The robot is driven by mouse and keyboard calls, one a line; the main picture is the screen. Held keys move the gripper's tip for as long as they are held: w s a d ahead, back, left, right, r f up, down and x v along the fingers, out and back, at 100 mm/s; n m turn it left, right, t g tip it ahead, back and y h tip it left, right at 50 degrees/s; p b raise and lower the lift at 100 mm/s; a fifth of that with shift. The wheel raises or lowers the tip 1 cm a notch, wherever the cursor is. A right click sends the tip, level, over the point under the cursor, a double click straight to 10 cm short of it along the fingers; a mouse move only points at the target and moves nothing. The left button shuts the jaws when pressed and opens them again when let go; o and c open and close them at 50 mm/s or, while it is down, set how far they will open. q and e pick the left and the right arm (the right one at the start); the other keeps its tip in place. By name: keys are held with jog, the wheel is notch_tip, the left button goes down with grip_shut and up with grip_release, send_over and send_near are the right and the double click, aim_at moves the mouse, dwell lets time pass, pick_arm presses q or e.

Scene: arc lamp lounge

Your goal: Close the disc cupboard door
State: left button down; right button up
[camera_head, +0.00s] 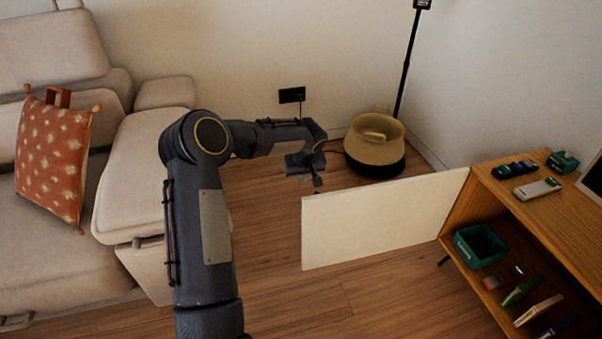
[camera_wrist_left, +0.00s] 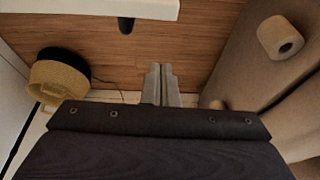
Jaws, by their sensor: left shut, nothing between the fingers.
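The disc cupboard (camera_head: 545,215) stands at the right, and its cream door (camera_head: 385,220) is swung wide open, jutting left over the floor. The door's edge (camera_wrist_left: 90,8) crosses the top of the left wrist view, with a dark knob-like piece (camera_wrist_left: 126,24) below it. My left gripper (camera_head: 316,182) is just beyond the door's free end, on its far side. Its fingers (camera_wrist_left: 162,75) are together and empty in the wrist view, a little apart from the door. The door partly hides the fingertips in the head view. My right gripper is not in view.
A woven basket (camera_head: 375,150) and lamp pole (camera_head: 408,60) stand behind the door. A beige sofa (camera_head: 135,165) with an orange cushion (camera_head: 52,155) fills the left. The cupboard holds a green bin (camera_head: 480,246) and several cases. Wooden floor (camera_head: 290,290) in front is clear.

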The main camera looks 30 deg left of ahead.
pick_arm(q)
jog(key=shift+s+d+f+b, duration=0.6)
jog(key=shift+s+d+f, duration=0.5)
jog(key=shift+f, duration=0.2)
jog(key=shift+d, duration=0.1)
